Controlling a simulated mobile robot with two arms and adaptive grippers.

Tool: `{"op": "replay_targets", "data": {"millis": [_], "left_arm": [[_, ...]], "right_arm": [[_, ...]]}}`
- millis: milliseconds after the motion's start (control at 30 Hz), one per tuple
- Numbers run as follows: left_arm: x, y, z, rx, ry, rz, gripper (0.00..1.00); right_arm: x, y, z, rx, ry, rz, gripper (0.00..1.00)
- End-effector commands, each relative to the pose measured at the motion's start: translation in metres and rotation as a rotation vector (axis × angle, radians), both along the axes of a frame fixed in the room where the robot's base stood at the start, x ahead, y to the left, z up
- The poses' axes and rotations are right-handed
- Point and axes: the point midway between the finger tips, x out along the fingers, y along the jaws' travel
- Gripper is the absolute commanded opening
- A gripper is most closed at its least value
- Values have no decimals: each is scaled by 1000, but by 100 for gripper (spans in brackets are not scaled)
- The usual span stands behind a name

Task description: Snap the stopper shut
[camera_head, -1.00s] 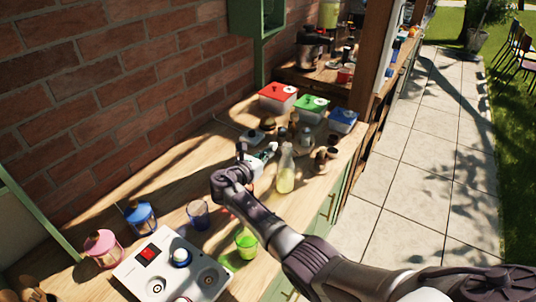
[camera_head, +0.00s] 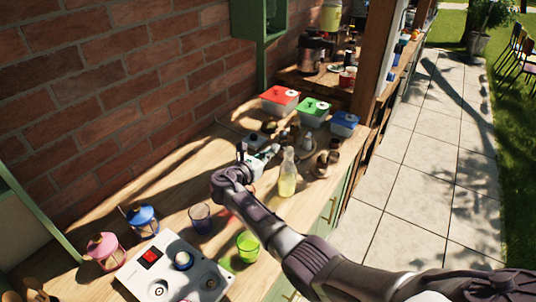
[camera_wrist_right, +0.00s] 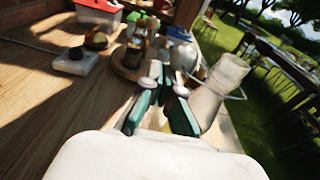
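A clear glass bottle (camera_head: 287,184) with pale yellow liquid stands upright on the wooden counter (camera_head: 178,185). Its neck and top are small in the head view, so I cannot tell how its stopper sits. My right gripper (camera_head: 266,157) is just left of the bottle's upper part. In the right wrist view, the teal fingers of this gripper (camera_wrist_right: 167,88) are apart, with nothing visible between them. A blurred, pale glass shape, probably the bottle (camera_wrist_right: 216,92), is right of the fingers, with a thin wire loop beside it. My left gripper is not in view.
Red (camera_head: 280,100), green (camera_head: 314,112) and blue (camera_head: 344,124) lidded boxes stand behind the bottle. A green cup (camera_head: 248,247), a blue cup (camera_head: 201,218) and a white control panel (camera_head: 165,279) are nearer.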

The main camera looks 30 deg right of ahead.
Motion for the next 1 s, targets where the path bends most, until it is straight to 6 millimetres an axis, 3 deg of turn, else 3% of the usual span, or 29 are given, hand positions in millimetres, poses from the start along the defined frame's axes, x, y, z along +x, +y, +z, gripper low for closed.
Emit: {"op": "replay_targets", "data": {"millis": [300,1000], "left_arm": [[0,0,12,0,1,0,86],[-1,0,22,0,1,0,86]], "right_arm": [[2,1,14,0,-1,1,0],[1,0,22,-1,-1,0,0]]}}
